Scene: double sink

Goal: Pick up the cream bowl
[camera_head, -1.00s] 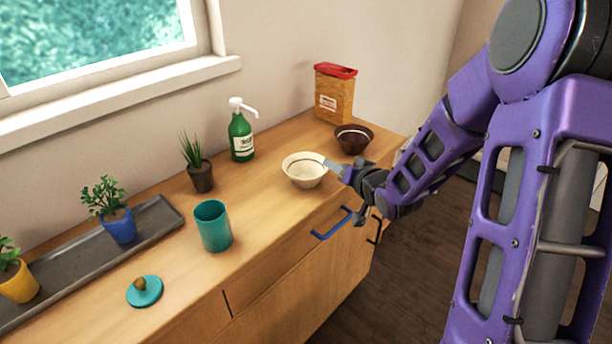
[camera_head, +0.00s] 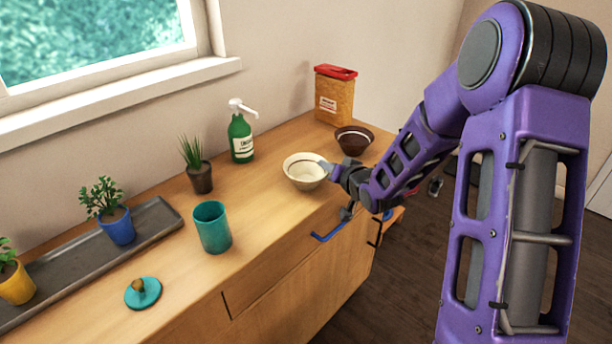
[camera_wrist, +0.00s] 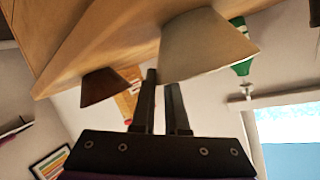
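The cream bowl (camera_head: 298,178) stands upright on the wooden counter, with a dark line inside its rim. My gripper (camera_head: 326,168) is at the bowl's right rim in the head view. In the wrist view, which is upside down, the bowl (camera_wrist: 205,45) is just beyond the fingers (camera_wrist: 162,80). One finger is outside the bowl wall; the other's tip is hidden behind the rim. A narrow gap shows between the fingers. I cannot tell whether they touch the wall.
A brown bowl (camera_head: 354,142) and a red-lidded box (camera_head: 334,97) stand behind the gripper. A green pump bottle (camera_head: 241,138), a small plant (camera_head: 200,178) and a teal cup (camera_head: 213,228) are to the left. A blue drawer handle (camera_head: 330,228) sits below the counter edge.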

